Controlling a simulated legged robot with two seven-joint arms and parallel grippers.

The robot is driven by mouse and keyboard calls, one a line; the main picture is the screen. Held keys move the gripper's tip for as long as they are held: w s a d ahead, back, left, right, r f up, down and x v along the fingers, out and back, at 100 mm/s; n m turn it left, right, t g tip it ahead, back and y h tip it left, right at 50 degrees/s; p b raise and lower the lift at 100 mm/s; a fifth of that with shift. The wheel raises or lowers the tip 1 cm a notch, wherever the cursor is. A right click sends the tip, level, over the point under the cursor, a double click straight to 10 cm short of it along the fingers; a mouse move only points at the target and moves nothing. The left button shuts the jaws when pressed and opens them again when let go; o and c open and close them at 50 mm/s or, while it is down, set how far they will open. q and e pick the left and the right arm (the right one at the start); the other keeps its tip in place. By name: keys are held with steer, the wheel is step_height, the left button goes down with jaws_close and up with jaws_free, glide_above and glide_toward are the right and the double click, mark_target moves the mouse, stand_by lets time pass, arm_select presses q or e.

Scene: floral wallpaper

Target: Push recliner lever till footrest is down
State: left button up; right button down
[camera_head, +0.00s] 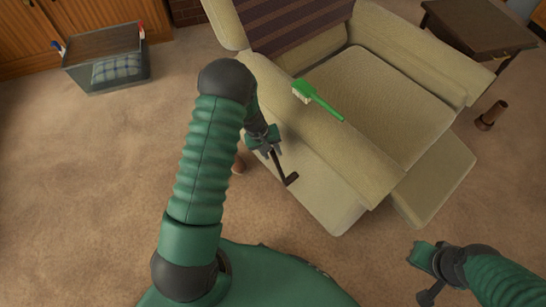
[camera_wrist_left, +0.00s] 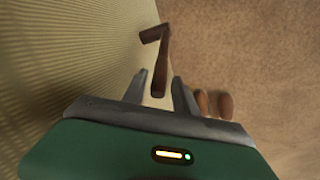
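The beige recliner (camera_head: 400,100) stands at upper right. Its footrest (camera_head: 437,187) sticks out from the front, at the lower right of the chair. A dark brown lever (camera_head: 283,170) with a short cross handle (camera_head: 291,179) is on the chair's near side. My left gripper (camera_head: 268,148) is at the lever, close to the chair's side. In the left wrist view the lever (camera_wrist_left: 160,70) lies between the two open fingers (camera_wrist_left: 160,92), with gaps showing beside it. My right gripper (camera_head: 426,274) is open and empty over the carpet at lower right.
A green brush (camera_head: 322,102) lies on the near armrest. Carpet is clear at left.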

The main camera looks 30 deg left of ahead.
arm_select(q)
steer(key=shift+x, duration=0.8)
steer(key=shift+d, duration=0.1)
jaws_close()
stand_by(0.8)
